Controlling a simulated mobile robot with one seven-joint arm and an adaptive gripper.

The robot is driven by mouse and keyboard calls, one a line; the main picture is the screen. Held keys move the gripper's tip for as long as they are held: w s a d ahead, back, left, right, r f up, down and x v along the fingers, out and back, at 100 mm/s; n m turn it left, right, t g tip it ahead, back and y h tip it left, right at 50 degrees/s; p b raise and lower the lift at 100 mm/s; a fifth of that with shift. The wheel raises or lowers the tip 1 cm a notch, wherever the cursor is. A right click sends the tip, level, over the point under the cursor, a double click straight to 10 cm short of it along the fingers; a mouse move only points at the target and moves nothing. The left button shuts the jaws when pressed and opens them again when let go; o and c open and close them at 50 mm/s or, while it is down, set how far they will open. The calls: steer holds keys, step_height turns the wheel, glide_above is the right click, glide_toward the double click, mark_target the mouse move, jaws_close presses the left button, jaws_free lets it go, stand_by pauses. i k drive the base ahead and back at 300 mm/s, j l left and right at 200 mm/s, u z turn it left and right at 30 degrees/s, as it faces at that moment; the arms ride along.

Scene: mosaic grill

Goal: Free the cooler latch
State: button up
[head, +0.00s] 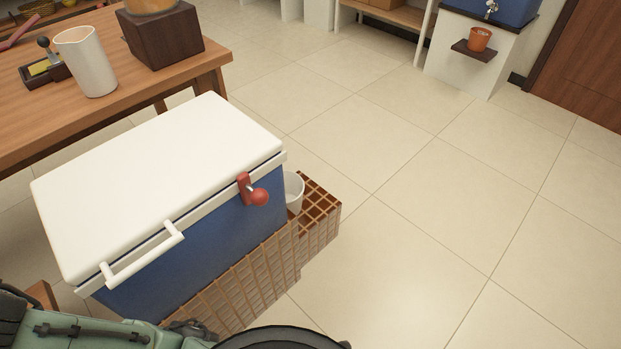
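The cooler (210,245) is a blue box with a white lid (160,180), which lies shut on it. A white bar handle (145,255) is on the lid's front edge. The cooler latch (244,185) is a red piece with a round red knob (260,197), on the front near the right end. It reaches up over the lid's edge. My gripper is not in view; only green and black parts of my own body show along the bottom edge.
The cooler sits on a brown lattice stand (318,240), with a white cup (293,192) at its right end. A wooden table (120,110) behind holds a white pitcher (88,65) and a dark wooden block (162,38). The tiled floor (420,200) to the right is clear.

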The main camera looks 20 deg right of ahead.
mark_target(259, 197)
steer(key=k+j+z, duration=0.1)
steer(key=k+j, duration=0.2)
steer(key=k, duration=0.2)
steer(key=k+j+z, duration=0.15)
steer(key=k, duration=0.35)
steer(key=i, duration=0.5)
